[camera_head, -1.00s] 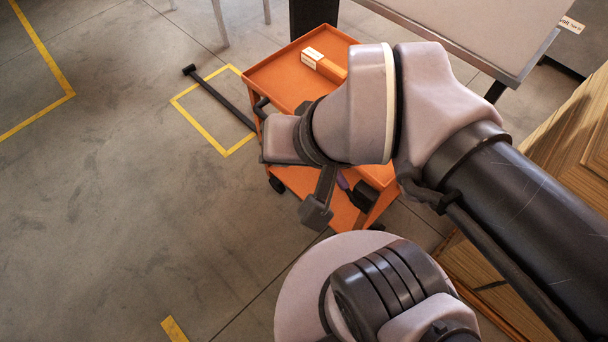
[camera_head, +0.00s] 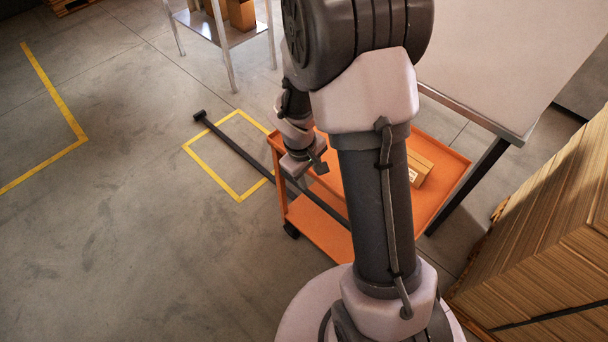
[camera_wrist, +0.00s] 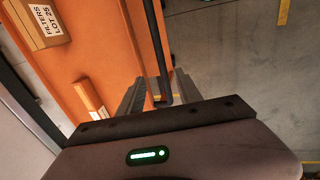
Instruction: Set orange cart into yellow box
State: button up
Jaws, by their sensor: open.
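The orange cart (camera_head: 438,195) stands on the floor to the right of the yellow box (camera_head: 210,174), a taped outline on the floor. My arm hides the cart's middle, and the cart and gripper cover the outline's right end. My gripper (camera_head: 310,166) is at the cart's left side. In the wrist view my gripper (camera_wrist: 155,92) is open, with a dark bar (camera_wrist: 159,45), apparently the cart's handle, running down between its fingers. Contact cannot be told. The orange cart (camera_wrist: 85,50) fills the wrist view's left part.
A carton (camera_head: 418,168) marked FILTERS lies on the cart's top. A long black bar (camera_head: 235,147) crosses the yellow outline. A pale table (camera_head: 490,60) stands behind the cart, stacked cardboard (camera_head: 550,230) at right, a metal table (camera_head: 230,40) at the back. Floor at left is clear.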

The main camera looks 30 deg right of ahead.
aim_at(316, 198)
jog(key=d+f+b, duration=0.1)
jog(key=f+b, duration=0.1)
jog(key=f, duration=0.3)
jog(key=d+f+b, duration=0.1)
jog(key=f+b, duration=0.1)
jog(key=f, duration=0.3)
jog(key=w+f+b, duration=0.1)
jog(key=f+b, duration=0.1)
jog(key=f, duration=0.2)
jog(key=shift+d+f, duration=0.4)
grip_shut()
dwell(0.4)
